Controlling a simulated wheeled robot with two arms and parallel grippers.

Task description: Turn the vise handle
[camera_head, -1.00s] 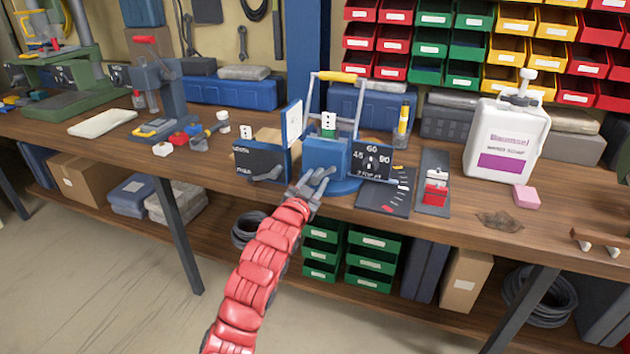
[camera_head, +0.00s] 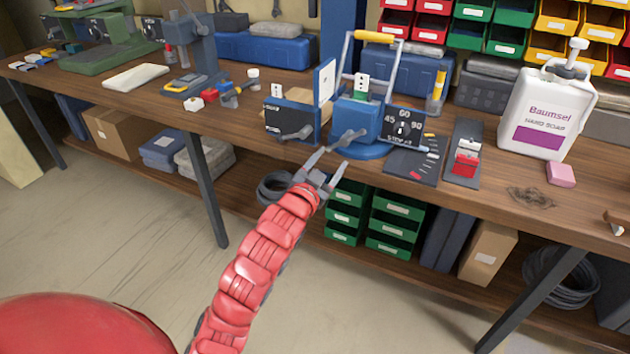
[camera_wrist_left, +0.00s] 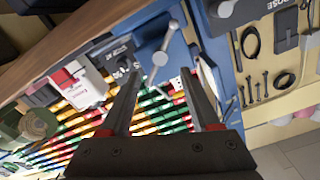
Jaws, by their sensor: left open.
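The blue vise (camera_head: 357,119) stands on the wooden workbench, near its front edge. Its grey lever handle (camera_head: 346,140) sticks out at the front, tilted. In the left wrist view the blue vise (camera_wrist_left: 168,88) is upside down, and the grey handle (camera_wrist_left: 166,42) with its round knob shows just beyond the fingertips. My left gripper (camera_head: 334,158) is open and empty, in front of and slightly below the handle. In the left wrist view the handle knob lies roughly in line with the gap between my fingers (camera_wrist_left: 160,76). My right gripper is out of view.
A dark panel with a grey lever (camera_head: 290,118) stands left of the vise. A dial plate (camera_head: 403,127) and a red-switch strip (camera_head: 464,157) are to its right. A white soap jug (camera_head: 545,112) stands farther right. The floor before the bench is clear.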

